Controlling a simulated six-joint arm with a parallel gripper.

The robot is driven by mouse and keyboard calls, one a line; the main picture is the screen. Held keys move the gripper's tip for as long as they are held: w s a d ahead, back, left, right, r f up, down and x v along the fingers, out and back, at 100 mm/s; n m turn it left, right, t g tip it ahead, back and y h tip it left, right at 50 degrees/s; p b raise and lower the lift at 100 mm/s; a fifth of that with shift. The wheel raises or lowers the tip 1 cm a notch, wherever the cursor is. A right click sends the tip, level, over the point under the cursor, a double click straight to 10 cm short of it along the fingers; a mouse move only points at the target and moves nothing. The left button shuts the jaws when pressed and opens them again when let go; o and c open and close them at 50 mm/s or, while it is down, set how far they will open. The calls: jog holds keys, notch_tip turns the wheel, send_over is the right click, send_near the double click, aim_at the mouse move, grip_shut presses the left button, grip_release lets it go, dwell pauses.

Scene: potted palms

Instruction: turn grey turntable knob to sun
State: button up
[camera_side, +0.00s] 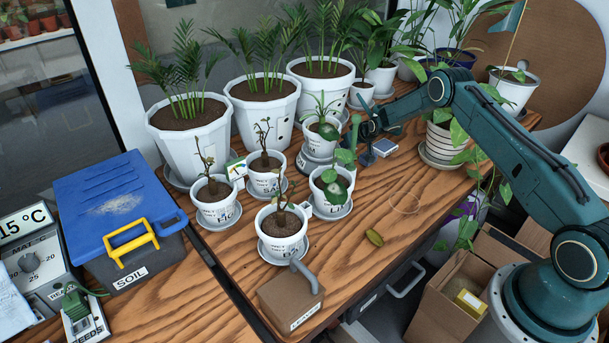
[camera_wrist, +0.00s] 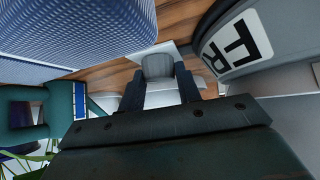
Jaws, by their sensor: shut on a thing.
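My gripper (camera_side: 364,157) is low over the wooden bench, just right of the small labelled pots. In the wrist view its two dark fingers (camera_wrist: 160,90) stand on either side of a grey rounded knob (camera_wrist: 157,66), shut on it. A pale piece shows below the knob between the fingers. A grey curved body with a black-on-white label (camera_wrist: 235,45), partly cut off, is at the right in the wrist view. In the side view the knob is hidden by the gripper and leaves. I cannot make out a sun mark or where the knob points.
A small blue-topped box (camera_side: 384,147) lies close right of my gripper. A leafy pot (camera_side: 331,190) stands just in front, and a striped pot (camera_side: 440,143) is to the right. Larger palm pots (camera_side: 264,110) stand behind.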

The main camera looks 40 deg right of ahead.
jog(key=shift+m+h, duration=0.4)
jog(key=shift+m, duration=0.1)
jog(key=o, duration=1)
jog(key=shift+c, duration=0.2)
jog(key=shift+s+r, duration=0.1)
jog(key=shift+r, duration=0.05)
jog(key=v, duration=1.3)
jog(key=shift+a+r, duration=0.15)
jog(key=shift+r, duration=0.05)
